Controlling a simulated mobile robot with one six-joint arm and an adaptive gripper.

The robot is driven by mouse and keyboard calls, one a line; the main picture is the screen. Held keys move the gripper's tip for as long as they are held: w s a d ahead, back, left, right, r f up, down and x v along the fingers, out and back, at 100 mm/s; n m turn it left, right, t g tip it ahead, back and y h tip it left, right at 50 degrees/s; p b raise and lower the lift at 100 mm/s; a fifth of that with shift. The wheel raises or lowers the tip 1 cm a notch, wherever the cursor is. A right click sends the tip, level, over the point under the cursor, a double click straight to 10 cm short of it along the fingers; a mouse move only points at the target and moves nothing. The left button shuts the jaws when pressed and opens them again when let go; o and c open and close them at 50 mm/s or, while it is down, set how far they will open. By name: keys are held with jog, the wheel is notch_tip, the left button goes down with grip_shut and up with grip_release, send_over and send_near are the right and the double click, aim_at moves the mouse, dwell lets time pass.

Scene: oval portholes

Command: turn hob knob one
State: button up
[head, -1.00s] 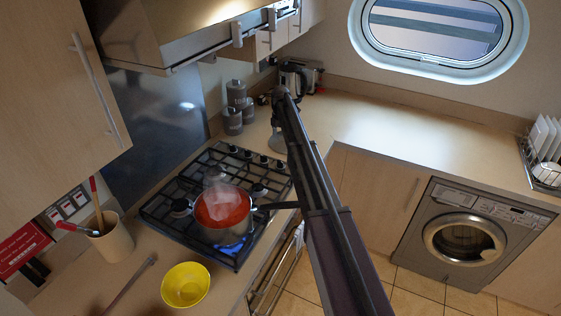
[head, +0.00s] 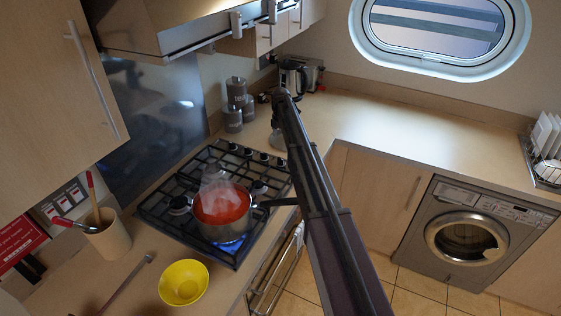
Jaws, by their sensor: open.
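The black gas hob (head: 160,207) lies in the left worktop, with dark grates over its burners. A row of several small round hob knobs (head: 264,158) runs along its far right end, close to my arm. I cannot tell which one is knob one, and the knobs' turn positions are too small to read. My dark arm rises from the bottom and bends beyond the hob. A grey part of it shows behind the upper link, near the knobs. The gripper's fingers cannot be made out; my arm hides that spot.
A steaming pot of red food (head: 222,208) stands over a blue flame, its handle pointing right towards my arm. A yellow bowl (head: 184,283) and a utensil pot (head: 108,236) stand nearer. Canisters (head: 236,95) and a kettle (head: 292,78) stand behind. The right worktop (head: 420,128) is mostly clear.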

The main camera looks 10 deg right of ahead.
aim_at(281, 158)
jog(key=shift+f+b, duration=5.4)
jog(key=shift+f, duration=0.25)
jog(key=shift+c, duration=0.2)
jog(key=c, duration=1.1)
